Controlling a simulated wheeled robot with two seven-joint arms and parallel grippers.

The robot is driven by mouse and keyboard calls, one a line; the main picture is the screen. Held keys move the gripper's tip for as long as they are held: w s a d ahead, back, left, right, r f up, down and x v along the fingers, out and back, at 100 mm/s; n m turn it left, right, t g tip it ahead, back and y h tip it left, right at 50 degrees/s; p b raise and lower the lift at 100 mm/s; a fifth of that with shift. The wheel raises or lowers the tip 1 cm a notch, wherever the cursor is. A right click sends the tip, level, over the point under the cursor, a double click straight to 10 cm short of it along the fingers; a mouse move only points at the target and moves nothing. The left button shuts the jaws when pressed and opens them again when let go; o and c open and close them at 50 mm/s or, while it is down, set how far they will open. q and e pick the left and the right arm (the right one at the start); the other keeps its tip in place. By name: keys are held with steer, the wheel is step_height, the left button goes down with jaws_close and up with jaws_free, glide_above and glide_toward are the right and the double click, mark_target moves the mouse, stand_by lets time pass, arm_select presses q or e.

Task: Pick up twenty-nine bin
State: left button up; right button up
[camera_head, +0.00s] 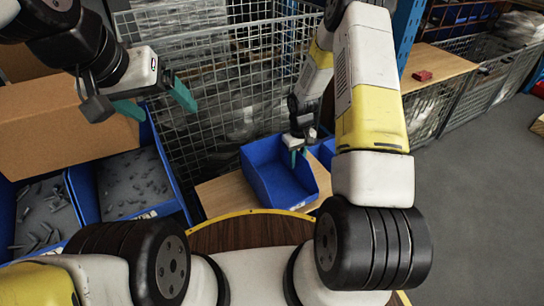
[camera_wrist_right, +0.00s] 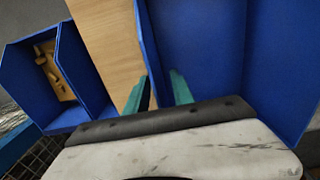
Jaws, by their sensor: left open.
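An empty-looking blue bin (camera_head: 273,190) stands on a wooden surface in the middle of the head view. I can read no number on it. My right gripper (camera_head: 298,156) is at its far right side. In the right wrist view, the bin's blue wall (camera_wrist_right: 200,40) runs down between the teal fingers of my right gripper (camera_wrist_right: 160,92), one finger on each side. I cannot tell if the fingers press on the wall. My left gripper (camera_head: 155,103) is open and empty, above the bins at the left.
Blue bins with small grey parts (camera_head: 130,180) stand at the left, beside a cardboard box (camera_head: 50,125). Wire mesh (camera_head: 210,80) rises behind the bin. Another blue bin with brownish parts (camera_wrist_right: 55,75) shows in the right wrist view. Grey floor (camera_head: 475,200) is clear at right.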

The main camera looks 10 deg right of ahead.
jaws_close()
stand_by(1.3)
